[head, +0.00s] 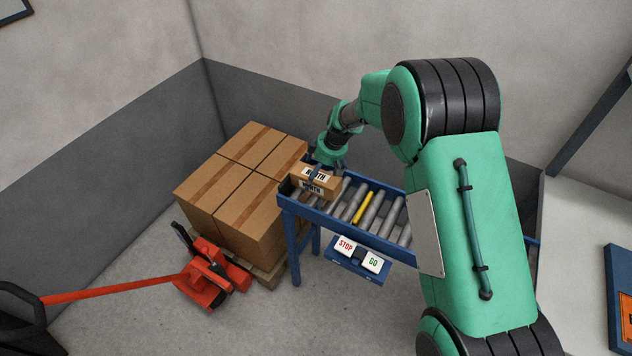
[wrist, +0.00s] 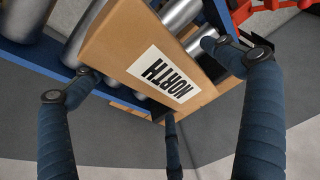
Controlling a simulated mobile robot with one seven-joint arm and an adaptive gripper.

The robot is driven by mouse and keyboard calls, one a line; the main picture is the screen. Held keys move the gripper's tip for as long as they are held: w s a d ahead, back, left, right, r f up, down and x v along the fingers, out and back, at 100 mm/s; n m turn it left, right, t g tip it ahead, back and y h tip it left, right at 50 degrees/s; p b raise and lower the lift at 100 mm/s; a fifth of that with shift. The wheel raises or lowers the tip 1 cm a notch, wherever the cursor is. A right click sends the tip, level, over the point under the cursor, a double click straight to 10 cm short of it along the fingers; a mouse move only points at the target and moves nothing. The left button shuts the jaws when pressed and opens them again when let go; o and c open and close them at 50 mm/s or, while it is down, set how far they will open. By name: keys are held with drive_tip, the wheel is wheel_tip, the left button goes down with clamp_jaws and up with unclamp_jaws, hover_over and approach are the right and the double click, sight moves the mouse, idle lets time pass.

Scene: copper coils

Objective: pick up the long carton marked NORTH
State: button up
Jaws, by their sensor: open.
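The long carton marked NORTH (head: 318,184) is brown cardboard with white labels in black letters. It lies on the rollers at the left end of the blue conveyor (head: 392,244). In the wrist view the carton (wrist: 133,35) runs from upper left to lower right, its NORTH label facing me. My gripper (head: 318,172) is over the carton. In the wrist view my gripper (wrist: 150,85) is open, with blue-grey fingers on both sides of the carton and one below it. I cannot tell whether any finger touches it.
Large cartons (head: 237,185) are stacked on a pallet left of the conveyor, with a red pallet jack (head: 208,277) in front. One roller (head: 363,207) is yellow. A pale surface (head: 585,230) is at right.

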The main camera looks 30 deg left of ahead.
drive_tip(key=c, duration=1.6)
drive_tip(key=shift+o, duration=0.2)
drive_tip(key=shift+r, duration=0.1)
drive_tip(key=shift+r, duration=0.75)
wheel_tip(320, 180, up, 2)
drive_tip(key=shift+r+p, duration=0.15)
drive_tip(key=shift+p, duration=0.4)
drive_tip(key=s+d, duration=0.3)
drive_tip(key=s, duration=0.1)
drive_tip(key=s+d, duration=0.4)
drive_tip(key=s+d+r+p, duration=0.1)
drive_tip(key=s+d, duration=0.2)
drive_tip(key=s, duration=0.1)
drive_tip(key=shift+d, duration=0.3)
